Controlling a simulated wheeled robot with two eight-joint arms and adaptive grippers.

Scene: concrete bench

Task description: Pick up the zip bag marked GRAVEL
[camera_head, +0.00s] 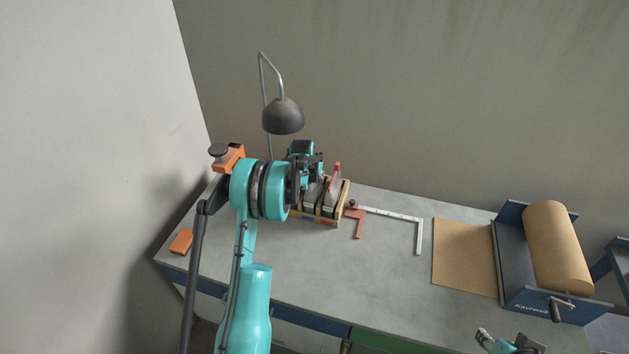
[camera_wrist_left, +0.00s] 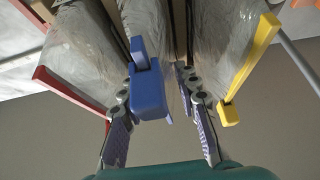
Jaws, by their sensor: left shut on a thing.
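Several clear zip bags stand upright in a wooden rack (camera_head: 325,221) at the back of the bench. In the left wrist view, a bag with a blue zip bar (camera_wrist_left: 150,92) is in the middle, between one with a red bar (camera_wrist_left: 70,93) and one with a yellow bar (camera_wrist_left: 248,68). My left gripper (camera_wrist_left: 158,80) is shut on the blue-barred bag, with a finger on each side. No GRAVEL marking is readable, so I cannot tell which bag bears it. My right gripper (camera_head: 509,344) is at the bottom edge, away from the rack; its opening is unclear.
A desk lamp (camera_head: 283,116) stands behind the rack. A square (camera_head: 400,216) and a red tool (camera_head: 357,220) lie to its right. A brown sheet (camera_head: 463,258) and paper roll dispenser (camera_head: 557,248) are further right. An orange block (camera_head: 181,241) lies left. The bench's front middle is clear.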

